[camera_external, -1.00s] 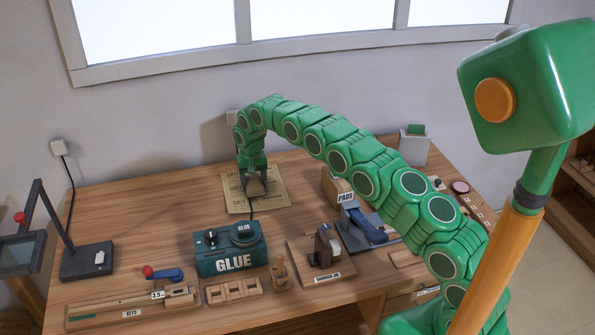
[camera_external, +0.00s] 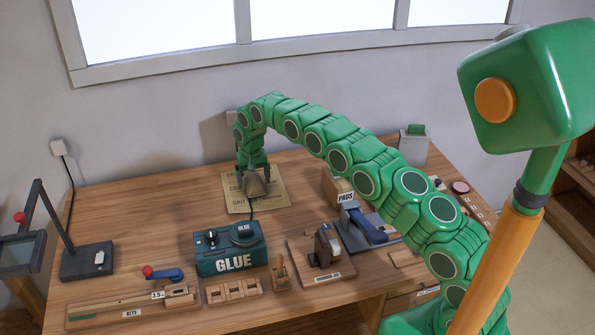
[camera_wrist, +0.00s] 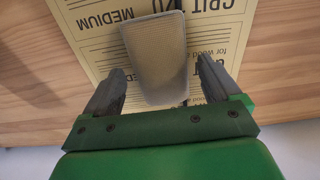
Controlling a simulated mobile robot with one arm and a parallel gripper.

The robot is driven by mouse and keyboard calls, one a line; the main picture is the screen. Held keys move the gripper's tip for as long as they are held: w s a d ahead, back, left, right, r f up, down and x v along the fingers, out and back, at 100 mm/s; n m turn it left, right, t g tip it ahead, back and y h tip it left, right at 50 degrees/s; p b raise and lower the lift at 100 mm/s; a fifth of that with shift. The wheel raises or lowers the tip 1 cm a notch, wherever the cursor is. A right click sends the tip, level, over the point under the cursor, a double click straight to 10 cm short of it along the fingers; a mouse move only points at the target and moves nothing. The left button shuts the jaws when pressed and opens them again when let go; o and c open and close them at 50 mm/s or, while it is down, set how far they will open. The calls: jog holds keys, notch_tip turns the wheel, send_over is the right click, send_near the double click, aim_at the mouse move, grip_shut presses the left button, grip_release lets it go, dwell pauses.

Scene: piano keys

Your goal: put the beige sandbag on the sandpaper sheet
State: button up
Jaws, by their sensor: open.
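The sandpaper sheet (camera_external: 236,203) is tan with printed lines and lies flat at the back of the desk, below the window. In the wrist view its printing (camera_wrist: 107,22) reads "GRIT" and "MEDIUM". The beige sandbag (camera_wrist: 157,58) lies over the sheet between my two fingers, with a gap on each side. In the external view the sandbag (camera_external: 256,186) is partly hidden by my gripper. My gripper (camera_wrist: 167,90) is open and points down above the sheet; it also shows in the external view (camera_external: 253,178).
A teal glue box (camera_external: 229,262) stands in front of the sheet, with a dark cord near it. A pads stand (camera_external: 338,188) is to the right. A black lamp base (camera_external: 87,262) stands at left. The wall is close behind. Desk left of the sheet is clear.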

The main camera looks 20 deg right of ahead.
aim_at(255, 179)
notch_tip(255, 179, up, 11)
dwell(0.4)
jog(key=shift+r, duration=0.1)
jog(key=s+d+r, duration=0.4)
jog(key=d+r, duration=0.2)
jog(key=d, duration=0.1)
jog(key=s+d+r, duration=0.5)
jog(key=d+r, duration=0.1)
jog(key=d, duration=0.2)
jog(key=s+d+r, duration=0.5)
jog(key=s+d, duration=0.5)
jog(key=s, duration=0.3)
jog(key=s+d+f, duration=0.1)
jog(key=s+d, duration=0.3)
jog(key=s, duration=0.7)
jog(key=s+d+f+g, duration=0.1)
jog(key=s+d, duration=0.2)
jog(key=s, duration=0.9)
jog(key=s+d+f, duration=0.1)
jog(key=s+d, duration=0.3)
jog(key=s, duration=0.8)
jog(key=shift+d+f+g, duration=0.3)
jog(key=shift+g, duration=0.1)
